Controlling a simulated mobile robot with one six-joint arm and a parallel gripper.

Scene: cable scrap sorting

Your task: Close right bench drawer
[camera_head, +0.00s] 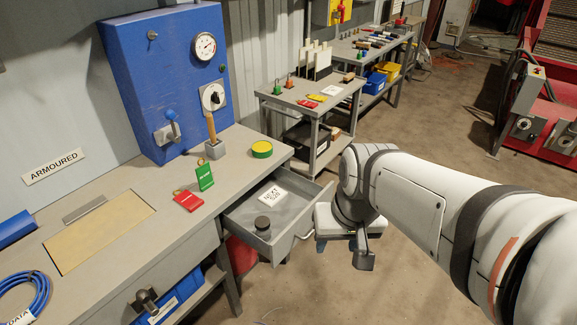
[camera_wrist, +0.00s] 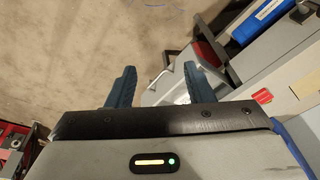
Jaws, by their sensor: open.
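The right bench drawer (camera_head: 243,226) is pulled out from under the grey bench top in the head view. A white lettered card (camera_head: 272,196) and a small dark round object (camera_head: 262,223) lie in it. Its pale handle (camera_head: 309,226) is on the front at the right. My gripper (camera_head: 350,243) is just right of the drawer front, pointing down. In the wrist view my gripper (camera_wrist: 165,74) has its two blue fingers spread with nothing held between them. The drawer (camera_wrist: 178,80) shows beside and partly behind the right finger; whether they touch I cannot tell.
Red (camera_head: 188,201) and green (camera_head: 205,176) tags and a yellow-green round tin (camera_head: 262,149) are on the bench. A blue panel box (camera_head: 165,85) stands behind. A blue bin (camera_head: 172,300) sits below the bench. Floor (camera_head: 420,275) in front is clear.

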